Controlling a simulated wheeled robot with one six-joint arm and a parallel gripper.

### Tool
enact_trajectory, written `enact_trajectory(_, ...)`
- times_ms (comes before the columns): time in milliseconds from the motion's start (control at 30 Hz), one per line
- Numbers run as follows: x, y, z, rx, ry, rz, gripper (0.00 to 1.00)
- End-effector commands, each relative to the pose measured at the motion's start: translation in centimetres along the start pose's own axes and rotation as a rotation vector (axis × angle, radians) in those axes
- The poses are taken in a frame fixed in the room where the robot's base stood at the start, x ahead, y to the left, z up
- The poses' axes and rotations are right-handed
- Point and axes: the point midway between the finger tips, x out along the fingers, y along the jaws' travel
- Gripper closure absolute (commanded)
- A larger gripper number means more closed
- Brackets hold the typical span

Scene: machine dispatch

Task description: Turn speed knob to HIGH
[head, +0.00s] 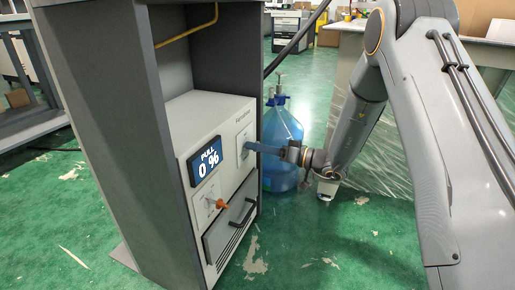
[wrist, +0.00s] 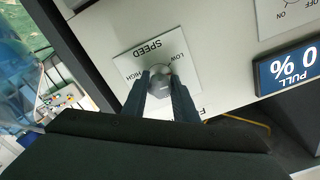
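The speed knob (wrist: 160,79) is a small grey knob on a white plate marked SPEED (wrist: 130,66), with LOW and HIGH labels, upside down in the wrist view. HIGH is at the plate's left and LOW at its right there. My gripper (wrist: 159,76) has its two dark fingers on either side of the knob, with the knob filling the space between their tips. Which label the knob points to is hard to tell. In the head view my gripper (head: 250,147) reaches the plate on the machine's front (head: 238,122); the knob is hidden there.
A display (head: 205,160) reads PULL 0 %. Below it are an orange-handled switch (head: 219,204) and a grey drawer front (head: 229,222). A grey cabinet frame (head: 110,130) surrounds the machine. A blue water bottle (head: 283,135) stands behind my gripper. Green floor is open at the lower right.

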Motion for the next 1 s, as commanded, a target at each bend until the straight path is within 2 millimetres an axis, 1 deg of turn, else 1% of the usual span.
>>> enact_trajectory(33,-0.02,0.01,0.01,0.000,0.000,0.000,0.89)
enact_trajectory(67,-0.02,0.02,0.01,0.000,0.000,0.000,0.94)
enact_trajectory(100,-0.02,0.02,0.02,0.000,0.000,0.000,0.96)
enact_trajectory(267,-0.03,0.00,0.02,0.009,0.000,0.001,0.96)
enact_trajectory(467,-0.05,-0.06,0.02,0.070,-0.001,0.001,0.96)
enact_trajectory(667,-0.07,-0.15,-0.06,0.203,-0.001,0.001,0.96)
enact_trajectory(1000,-0.08,-0.22,-0.05,0.520,-0.001,0.001,0.96)
